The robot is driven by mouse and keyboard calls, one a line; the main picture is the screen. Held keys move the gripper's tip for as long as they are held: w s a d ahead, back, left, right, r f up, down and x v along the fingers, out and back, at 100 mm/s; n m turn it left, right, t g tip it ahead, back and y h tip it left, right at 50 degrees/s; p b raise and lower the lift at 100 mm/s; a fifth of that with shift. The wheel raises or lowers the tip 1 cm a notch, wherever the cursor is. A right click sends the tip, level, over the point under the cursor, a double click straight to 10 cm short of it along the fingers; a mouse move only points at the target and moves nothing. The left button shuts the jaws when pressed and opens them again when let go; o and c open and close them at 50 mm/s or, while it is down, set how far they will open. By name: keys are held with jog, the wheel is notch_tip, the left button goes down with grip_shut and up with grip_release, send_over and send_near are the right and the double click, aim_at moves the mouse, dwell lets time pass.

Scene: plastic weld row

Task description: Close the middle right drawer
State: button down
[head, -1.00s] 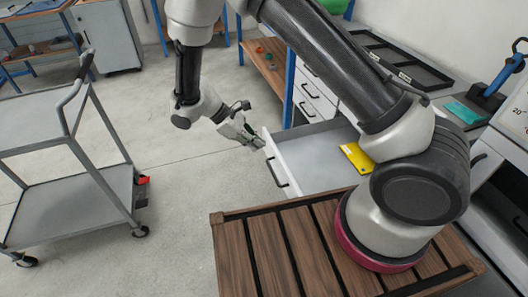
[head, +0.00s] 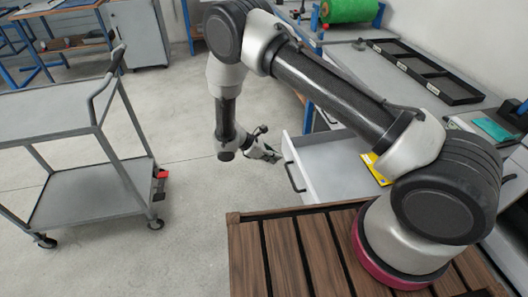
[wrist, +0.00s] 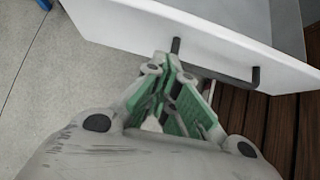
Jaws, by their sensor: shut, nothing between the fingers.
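The open drawer (head: 338,165) is pulled out from the workbench, with a white front and a dark bar handle (head: 294,177). A yellow item (head: 375,168) lies in or against it at its right side. My gripper (head: 274,157) is just left of the drawer front, near its far end. In the wrist view, my gripper (wrist: 172,68) is shut and empty, its green-padded fingertips close to one end of the handle (wrist: 215,66) and the white drawer front (wrist: 235,45). I cannot tell whether they touch.
A grey trolley (head: 95,190) stands at the left. The workbench (head: 352,60) holds a black compartment tray (head: 425,78) and a green roll (head: 348,11). My wooden-slatted base is at the bottom. The floor between trolley and drawer is clear.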

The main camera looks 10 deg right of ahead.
aim_at(292, 160)
jog(key=shift+w+d, duration=0.2)
jog(key=shift+d, duration=1.75)
